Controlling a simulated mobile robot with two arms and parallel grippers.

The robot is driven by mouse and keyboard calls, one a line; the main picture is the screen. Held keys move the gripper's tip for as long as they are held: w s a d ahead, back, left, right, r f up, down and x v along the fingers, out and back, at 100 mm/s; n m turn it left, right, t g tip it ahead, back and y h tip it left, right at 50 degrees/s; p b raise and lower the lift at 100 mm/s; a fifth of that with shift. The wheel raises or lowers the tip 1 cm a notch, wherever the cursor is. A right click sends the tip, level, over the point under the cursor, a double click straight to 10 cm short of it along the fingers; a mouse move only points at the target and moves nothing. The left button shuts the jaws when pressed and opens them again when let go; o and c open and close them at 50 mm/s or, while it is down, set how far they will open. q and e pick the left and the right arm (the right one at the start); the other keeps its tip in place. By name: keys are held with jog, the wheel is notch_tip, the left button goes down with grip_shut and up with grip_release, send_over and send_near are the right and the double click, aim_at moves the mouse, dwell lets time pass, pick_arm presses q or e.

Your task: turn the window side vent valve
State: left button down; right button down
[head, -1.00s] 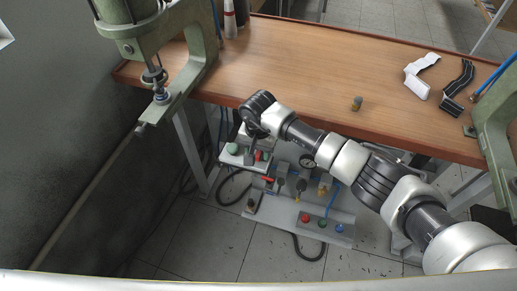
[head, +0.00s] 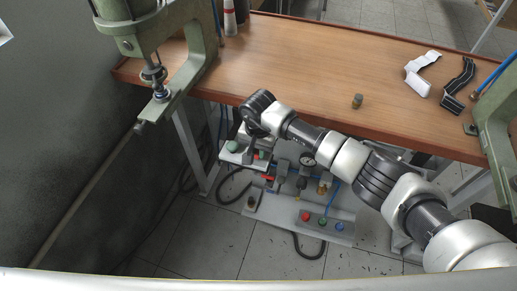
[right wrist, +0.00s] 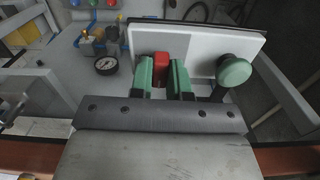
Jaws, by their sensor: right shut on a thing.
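A red valve handle (right wrist: 160,68) stands upright against a white panel (right wrist: 200,50) in the right wrist view. My right gripper (right wrist: 162,78) has its two green fingers on either side of this handle and is shut on it. The handle's lower part is hidden behind the gripper body. In the head view, the right arm reaches in from the right and its wrist bends down at the table's front edge, over the white panel. A bit of red (head: 257,155) shows below the wrist there, but the fingers are mostly hidden. My left gripper is not in view.
A green round knob (right wrist: 234,72) sits right of the fingers. A pressure gauge (right wrist: 106,66) and brass fittings are to the left. The wooden table (head: 300,65) overhangs the panels. A lower box has red, green and blue buttons (head: 322,222). Green presses stand at both sides.

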jog(key=m+b, duration=0.2)
jog(key=b, duration=0.1)
jog(key=shift+f+m, duration=0.2)
jog(key=shift+m, duration=0.1)
jog(key=m+b, duration=0.3)
jog(key=m, duration=0.2)
jog(key=shift+m+b, duration=0.3)
jog(key=shift+b, duration=0.05)
jog(key=m+b, duration=0.3)
jog(key=m, duration=0.2)
jog(key=shift+r, duration=0.1)
jog(key=shift+r+m+b, duration=0.1)
jog(key=shift+m+b, duration=0.65)
jog(key=shift+m, duration=1.35)
jog(key=c, duration=1.1)
grip_release()
